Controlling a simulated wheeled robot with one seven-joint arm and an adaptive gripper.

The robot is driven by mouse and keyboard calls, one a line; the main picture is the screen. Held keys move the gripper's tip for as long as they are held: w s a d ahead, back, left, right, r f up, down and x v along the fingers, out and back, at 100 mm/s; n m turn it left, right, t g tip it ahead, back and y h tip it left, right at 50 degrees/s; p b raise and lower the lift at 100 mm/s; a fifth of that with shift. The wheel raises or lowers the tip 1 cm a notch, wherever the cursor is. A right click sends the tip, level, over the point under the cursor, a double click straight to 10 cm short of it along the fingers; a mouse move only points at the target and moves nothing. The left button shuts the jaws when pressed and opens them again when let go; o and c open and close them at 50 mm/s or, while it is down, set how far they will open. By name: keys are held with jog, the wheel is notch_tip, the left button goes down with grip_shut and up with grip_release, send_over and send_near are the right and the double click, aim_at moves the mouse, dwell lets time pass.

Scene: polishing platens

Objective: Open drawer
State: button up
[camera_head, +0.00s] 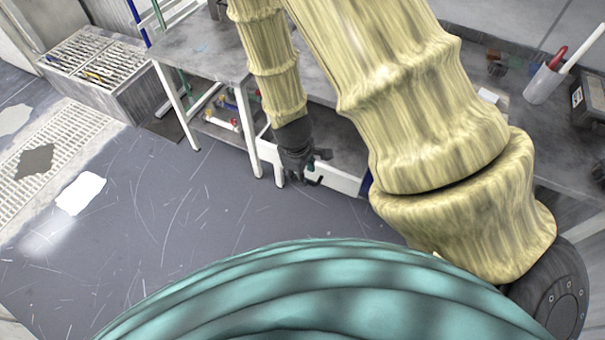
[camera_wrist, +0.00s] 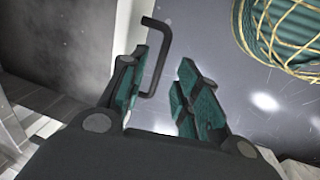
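The drawer shows in the head view as a white front panel (camera_head: 343,180) low under the workbench; in the wrist view its pale panel (camera_wrist: 130,28) runs along the left. A black bent bar handle (camera_wrist: 163,42) stands out from it. My gripper (camera_wrist: 164,65) is open, with teal pads on both fingers. The handle reaches down into the space between the fingers, closer to the left one; I cannot tell whether it touches. How far the drawer is open is unclear.
A grey workbench (camera_head: 195,48) with white legs (camera_head: 178,110) stands left of my gripper. A slotted metal unit (camera_head: 95,60) is further left. The dark scratched floor (camera_head: 170,215) is clear in front. A white holder (camera_head: 543,82) stands on the bench at right.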

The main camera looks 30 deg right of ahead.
notch_tip(320, 180, up, 8)
jog(key=a, duration=0.1)
jog(key=shift+s, duration=0.45)
jog(key=shift+a, duration=0.1)
dwell(0.4)
jog(key=s+f+m+y, duration=0.1)
jog(key=s+f+m, duration=0.2)
jog(key=s+f, duration=0.6)
jog(key=s+f+m+g, duration=0.1)
jog(key=s+f+m, duration=0.3)
jog(key=s+f, duration=0.6)
notch_tip(320, 180, down, 6)
jog(key=shift+a+r+y, duration=0.2)
jog(key=shift+a+y, duration=0.05)
jog(key=shift+y, duration=0.15)
